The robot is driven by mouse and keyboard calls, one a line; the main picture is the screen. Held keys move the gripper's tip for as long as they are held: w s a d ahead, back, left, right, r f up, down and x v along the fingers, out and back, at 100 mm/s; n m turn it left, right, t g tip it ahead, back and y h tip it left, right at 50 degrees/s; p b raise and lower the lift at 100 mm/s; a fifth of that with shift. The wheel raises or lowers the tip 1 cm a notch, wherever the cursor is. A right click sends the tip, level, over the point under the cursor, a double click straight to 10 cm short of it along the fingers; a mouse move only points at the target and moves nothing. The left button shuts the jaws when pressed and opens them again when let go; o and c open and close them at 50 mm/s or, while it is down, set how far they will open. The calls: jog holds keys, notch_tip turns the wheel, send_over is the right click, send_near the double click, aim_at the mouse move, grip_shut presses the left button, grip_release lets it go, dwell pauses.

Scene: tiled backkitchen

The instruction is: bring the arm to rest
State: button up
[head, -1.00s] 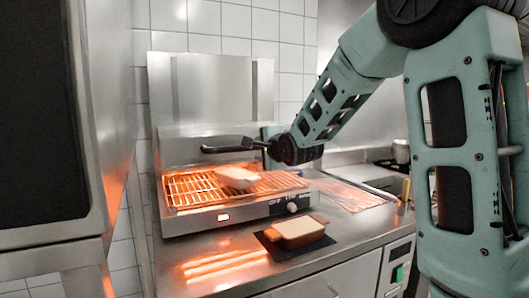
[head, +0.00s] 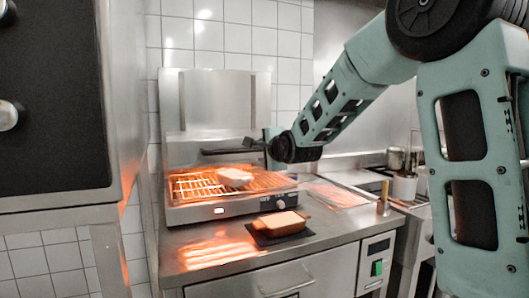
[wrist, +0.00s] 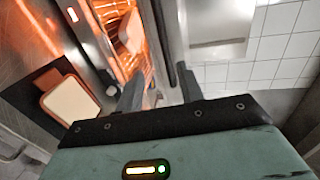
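My arm reaches in from the right in the head view, its dark wrist joint (head: 284,148) in front of the grill's right side. My gripper (wrist: 160,88) shows in the wrist view with its two dark fingers apart and nothing clearly held between them. Its fingertips are hard to make out in the head view. The lit grill (head: 190,214) stands on the steel counter, its rack glowing orange. A dark handle bar (head: 222,151) runs above the rack, close to my wrist; I cannot tell whether they touch.
A pale item (head: 234,177) lies on the rack. An orange-brown dish with a pale top (head: 280,222) sits on a dark mat (head: 257,238) in front of the grill. A steel cabinet (head: 125,90) stands close on the left. Pots (head: 404,186) stand at the back right.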

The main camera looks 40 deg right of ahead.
dwell(0.3)
jog(key=s+a+f+n+g+y+p, duration=0.1)
jog(key=s+a+f+n+g+y, duration=0.1)
jog(key=s+a+f+n, duration=0.45)
jog(key=s+a+f+n+g+y+p, duration=0.1)
jog(key=s+a+n+g+y, duration=0.15)
jog(key=a, duration=0.75)
jog(key=s+a+f+n+g+y+p, duration=0.1)
jog(key=s+a+f+n+g, duration=0.3)
jog(key=a, duration=0.4)
jog(key=s+a+f+n+g, duration=0.2)
jog(key=s+n, duration=0.3)
jog(key=s, duration=0.3)
jog(key=s+a+f+n+g+h+p, duration=0.1)
jog(key=s+n+g, duration=0.1)
jog(key=s+n, duration=0.3)
jog(key=s+a+f+n+g, duration=0.2)
jog(key=s+n, duration=0.3)
jog(key=s, duration=0.8)
jog(key=shift+s+a+f+g+h+p, duration=0.15)
jog(key=shift+a+f+g+h+p, duration=0.15)
jog(key=shift+a+f+g+h, duration=0.05)
